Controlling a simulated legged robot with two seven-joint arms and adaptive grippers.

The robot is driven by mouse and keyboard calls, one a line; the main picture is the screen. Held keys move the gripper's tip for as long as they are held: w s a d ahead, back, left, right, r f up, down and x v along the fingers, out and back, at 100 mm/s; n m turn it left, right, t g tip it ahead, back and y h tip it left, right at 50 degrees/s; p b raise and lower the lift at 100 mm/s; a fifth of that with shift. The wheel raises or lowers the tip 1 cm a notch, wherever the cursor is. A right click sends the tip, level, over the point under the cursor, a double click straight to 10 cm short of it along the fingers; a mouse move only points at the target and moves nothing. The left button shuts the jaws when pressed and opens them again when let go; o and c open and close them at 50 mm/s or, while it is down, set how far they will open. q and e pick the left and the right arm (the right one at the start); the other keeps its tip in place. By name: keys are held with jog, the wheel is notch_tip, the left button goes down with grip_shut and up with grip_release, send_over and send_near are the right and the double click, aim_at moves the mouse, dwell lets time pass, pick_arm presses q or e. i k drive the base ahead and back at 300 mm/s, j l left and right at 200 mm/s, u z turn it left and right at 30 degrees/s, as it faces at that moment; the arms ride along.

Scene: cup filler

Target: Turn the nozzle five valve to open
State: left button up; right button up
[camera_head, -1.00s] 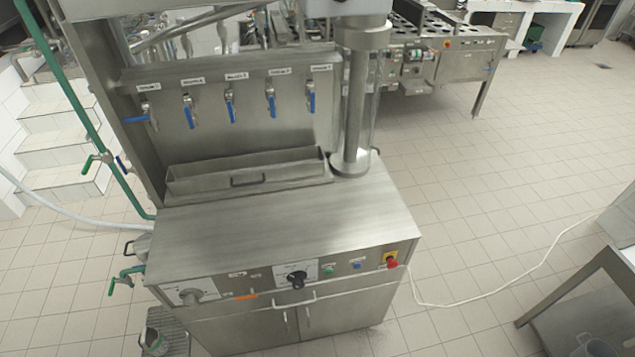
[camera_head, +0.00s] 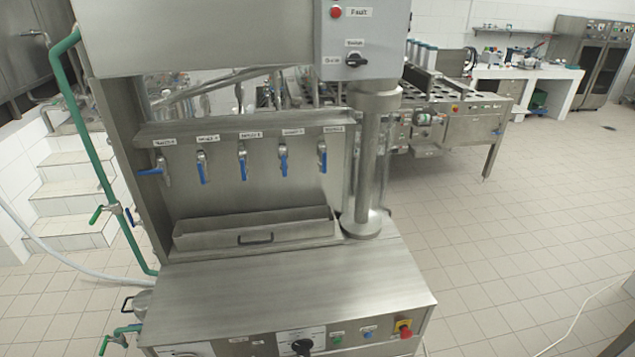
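A row of several nozzle valves with blue lever handles runs along the steel back panel of the cup filler (camera_head: 300,290). The far-left valve (camera_head: 164,170) has its blue lever turned sideways, pointing left. The second valve (camera_head: 202,167), the middle valve (camera_head: 243,163), the fourth valve (camera_head: 283,160) and the far-right valve (camera_head: 323,158) have their levers hanging down. Each has a small white label above it; the numbers are too small to read for sure, so I cannot tell which is nozzle five. Neither of my grippers is in view.
A steel drip tray (camera_head: 253,228) sits below the valves. A round column (camera_head: 364,180) stands to their right, under a grey control box (camera_head: 362,38). A red knob (camera_head: 404,328) is on the front panel. A green pipe (camera_head: 98,160) runs at left. Tiled floor at right is open.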

aim_at(150, 172)
jog(key=j, duration=0.85)
jog(key=i+j, duration=0.15)
jog(key=j, duration=0.25)
jog(key=i+j, duration=0.15)
jog(key=j, duration=0.25)
jog(key=i+j, duration=0.15)
jog(key=j, duration=0.25)
jog(key=i+j, duration=0.15)
jog(key=i+z, duration=0.05)
